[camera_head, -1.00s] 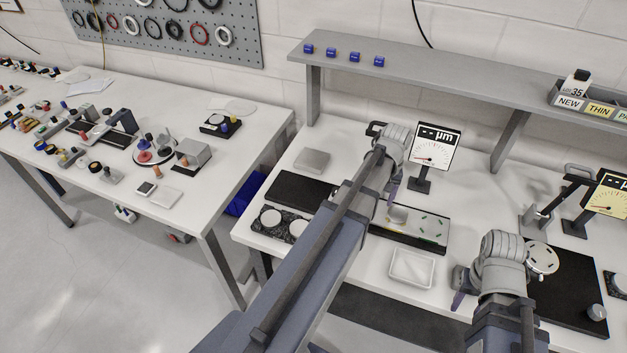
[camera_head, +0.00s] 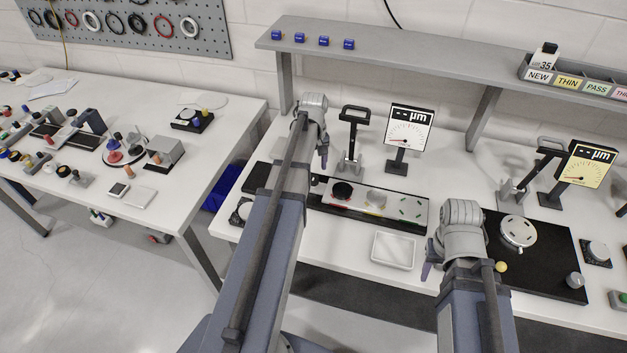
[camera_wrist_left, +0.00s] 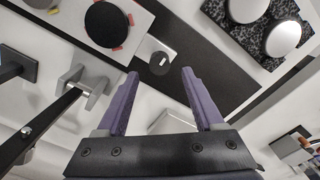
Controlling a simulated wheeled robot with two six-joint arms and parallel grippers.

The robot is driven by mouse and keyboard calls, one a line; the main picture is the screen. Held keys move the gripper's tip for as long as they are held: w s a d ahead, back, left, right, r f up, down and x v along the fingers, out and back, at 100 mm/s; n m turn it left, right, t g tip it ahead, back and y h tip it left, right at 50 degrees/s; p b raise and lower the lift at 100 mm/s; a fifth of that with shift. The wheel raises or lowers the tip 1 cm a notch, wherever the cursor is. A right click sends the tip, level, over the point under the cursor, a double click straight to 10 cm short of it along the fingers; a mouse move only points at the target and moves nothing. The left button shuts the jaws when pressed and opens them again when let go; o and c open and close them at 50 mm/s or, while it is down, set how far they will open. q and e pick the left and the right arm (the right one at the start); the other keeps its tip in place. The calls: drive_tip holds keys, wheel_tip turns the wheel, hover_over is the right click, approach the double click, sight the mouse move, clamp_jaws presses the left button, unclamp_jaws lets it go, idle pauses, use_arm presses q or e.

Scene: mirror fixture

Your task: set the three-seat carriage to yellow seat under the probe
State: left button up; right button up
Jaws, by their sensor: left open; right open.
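The three-seat carriage (camera_head: 394,207) is a pale plate on a black rail (camera_head: 398,225). Its left seat holds a black disc (camera_head: 342,190) with red marks; the middle seat holds a pale disc (camera_head: 377,196) with yellow marks; the right seat has green marks. The probe stand (camera_head: 351,160), with a black handle on top, rises behind the red-marked seat. The exact probe tip position is unclear. My left gripper (camera_wrist_left: 160,73) is open and empty, its fingers pointing toward a dark round knob (camera_wrist_left: 160,63) on a small metal plate. My right gripper (camera_head: 427,272) is open, near the tray; its fingers are partly hidden.
A dial gauge (camera_head: 408,130) stands behind the rail. A white tray (camera_head: 394,250) lies in front. A second station with a round plate (camera_head: 517,232) and a gauge (camera_head: 584,165) is at the right. A shelf (camera_head: 430,65) spans the back. A speckled block (camera_wrist_left: 240,38) with pale discs lies beyond the left gripper.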

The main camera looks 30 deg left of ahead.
sight(314, 177)
use_arm(q)
wheel_tip(314, 177, down, 5)
drive_tip(key=b, duration=0.3)
drive_tip(key=shift+r+b, duration=0.15)
drive_tip(key=shift+b, duration=0.25)
clamp_jaws()
idle(1.0)
